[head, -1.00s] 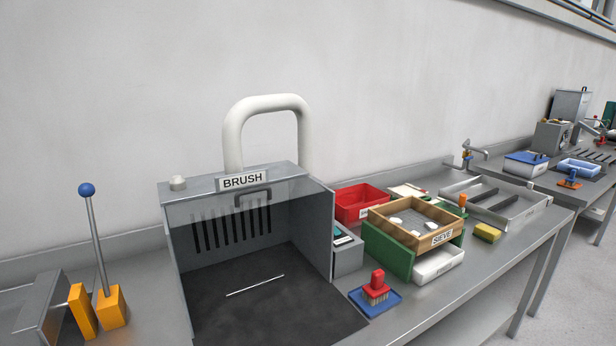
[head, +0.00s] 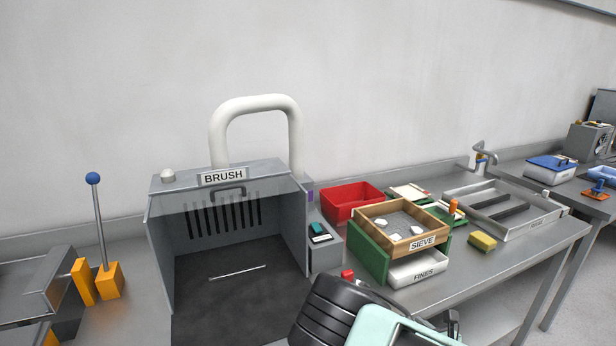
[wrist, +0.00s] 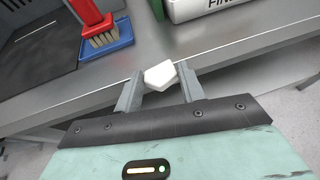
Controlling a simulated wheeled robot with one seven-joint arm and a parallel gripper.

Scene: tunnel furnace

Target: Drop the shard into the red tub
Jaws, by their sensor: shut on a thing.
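A small white shard (wrist: 160,75) is held between the two fingers of my gripper (wrist: 158,84) in the wrist view. The gripper is shut on it, near the front edge of the bench, with the brush and the fines tray beyond. In the head view my arm shows at the bottom, and the fingertips and shard are hidden there. The red tub (head: 325,209) stands on the bench against the wall, behind the wooden sieve and right of the brush booth. Its inside looks empty as far as I see.
The wooden sieve (head: 373,236) holds several white pieces on a green stand, with the white fines tray (head: 424,274) below. The brush booth (head: 160,250) stands left. A red brush (wrist: 97,22) sits on a blue base. A yellow sponge (head: 482,241) lies right.

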